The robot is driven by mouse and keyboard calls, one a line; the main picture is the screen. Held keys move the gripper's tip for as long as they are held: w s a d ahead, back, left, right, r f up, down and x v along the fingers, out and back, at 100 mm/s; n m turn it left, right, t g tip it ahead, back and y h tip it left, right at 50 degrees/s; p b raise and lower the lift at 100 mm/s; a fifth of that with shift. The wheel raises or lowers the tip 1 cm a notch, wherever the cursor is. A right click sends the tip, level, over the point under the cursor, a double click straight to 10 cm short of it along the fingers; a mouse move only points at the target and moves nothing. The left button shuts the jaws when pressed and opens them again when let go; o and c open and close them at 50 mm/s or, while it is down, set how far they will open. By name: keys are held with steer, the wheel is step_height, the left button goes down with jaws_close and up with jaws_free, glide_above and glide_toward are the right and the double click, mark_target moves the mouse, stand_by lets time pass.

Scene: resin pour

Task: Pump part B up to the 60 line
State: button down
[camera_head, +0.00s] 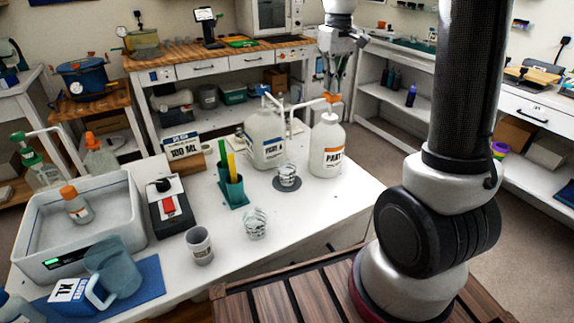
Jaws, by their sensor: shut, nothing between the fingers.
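The part B jug (327,138) is white with an orange label and an orange pump top (331,98). It stands on the white table's right side. Its white spout reaches left. A clear graduated cup (288,176) sits on a dark round pad (287,185) in front of the jugs. Its lines and fill level are too small to read. The part A jug (264,138), with a blue label, stands left of part B. My gripper (331,90) is shut and empty, pointing down right over the orange pump top. I cannot tell whether it touches the pump.
A green holder (233,191) with upright sticks and a "100 ML" sign (184,147) are to the left. A grey tub (125,222) and blue jug (112,268) fill the left end.

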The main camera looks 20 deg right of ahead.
steer(key=shift+f, duration=1.55)
steer(key=shift+r, duration=1.85)
steer(key=shift+f, duration=0.9)
steer(key=shift+r, duration=0.9)
steer(key=shift+r, duration=3)
